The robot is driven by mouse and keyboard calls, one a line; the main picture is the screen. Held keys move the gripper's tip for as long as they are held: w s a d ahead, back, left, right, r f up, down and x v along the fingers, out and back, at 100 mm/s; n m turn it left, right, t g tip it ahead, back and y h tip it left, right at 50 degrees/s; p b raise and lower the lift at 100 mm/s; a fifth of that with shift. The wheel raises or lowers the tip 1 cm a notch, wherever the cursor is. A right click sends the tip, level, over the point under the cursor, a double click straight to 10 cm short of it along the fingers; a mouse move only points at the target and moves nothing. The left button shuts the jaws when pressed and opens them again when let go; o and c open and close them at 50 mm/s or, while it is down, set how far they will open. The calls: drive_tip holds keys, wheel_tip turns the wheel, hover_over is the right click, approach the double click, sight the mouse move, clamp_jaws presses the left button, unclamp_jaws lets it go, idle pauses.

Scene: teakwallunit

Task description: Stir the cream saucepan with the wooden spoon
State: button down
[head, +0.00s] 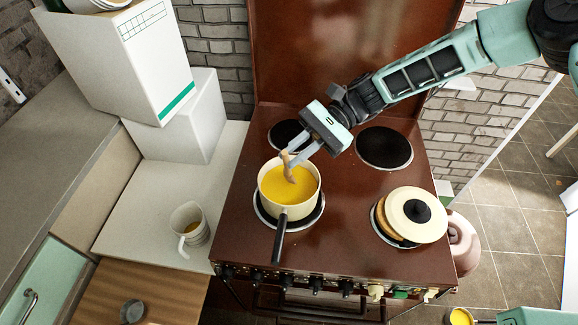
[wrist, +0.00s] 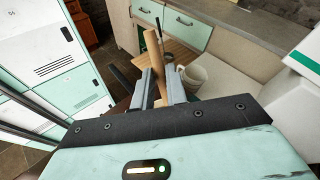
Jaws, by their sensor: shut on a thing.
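The cream saucepan (head: 303,208) stands on the front left burner of the brown stove, with yellow liquid in it and its dark handle pointing to the front. My gripper (head: 290,158) is above the pan's back rim, shut on the wooden spoon (head: 289,172). The spoon is upright, slightly tilted, and its lower end reaches into the yellow liquid; that end is hidden. In the wrist view the spoon's wooden handle (wrist: 153,52) stands between the fingers of my gripper (wrist: 162,88).
A cream lid (head: 400,207) with a black knob rests on something brown at the front right burner. The back burners are bare. A white mug (head: 189,222) stands on the counter at left. White boxes (head: 125,60) stand behind it. A pink vessel (head: 462,240) is right of the stove.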

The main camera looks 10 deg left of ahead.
sight(286, 151)
drive_tip(key=shift+s+r+p, duration=0.35)
drive_tip(key=shift+r+p, duration=0.2)
drive_tip(key=shift+r, duration=0.25)
drive_tip(key=shift+s+r+p, duration=0.35)
drive_tip(key=shift+r+p, duration=0.2)
drive_tip(key=shift+r, duration=0.25)
drive_tip(key=shift+s+r+p, duration=0.35)
drive_tip(key=shift+r+p, duration=0.2)
drive_tip(key=shift+r, duration=0.25)
drive_tip(key=shift+r+p, duration=1.7)
drive_tip(key=shift+r, duration=0.8)
